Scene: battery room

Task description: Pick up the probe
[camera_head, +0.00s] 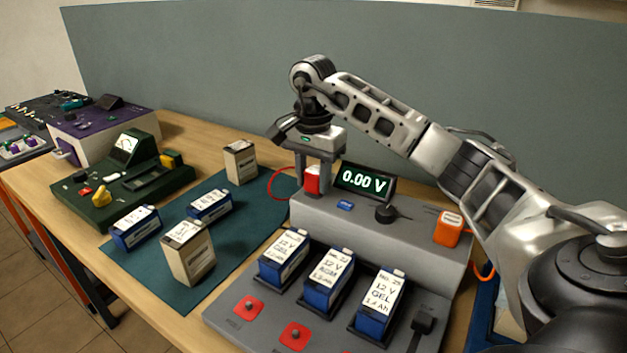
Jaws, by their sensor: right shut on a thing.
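A red probe (312,180) with a red cable stands at the back left of the grey test station (418,243). My right gripper (313,176) reaches down over it from above and is shut on it. The probe's lower end meets the station's top; I cannot tell whether it is lifted clear. An orange block-shaped piece (448,229) with an orange cable sits at the right of the station. The display (363,182) reads 0.00 V. My left gripper is not in view.
Several blue batteries (283,258) stand on the station's front. More batteries and beige boxes (188,253) stand on the teal mat (240,268). A green tester (125,175) and a purple-topped box (100,125) are at the left. A grey wall panel (220,80) closes the back.

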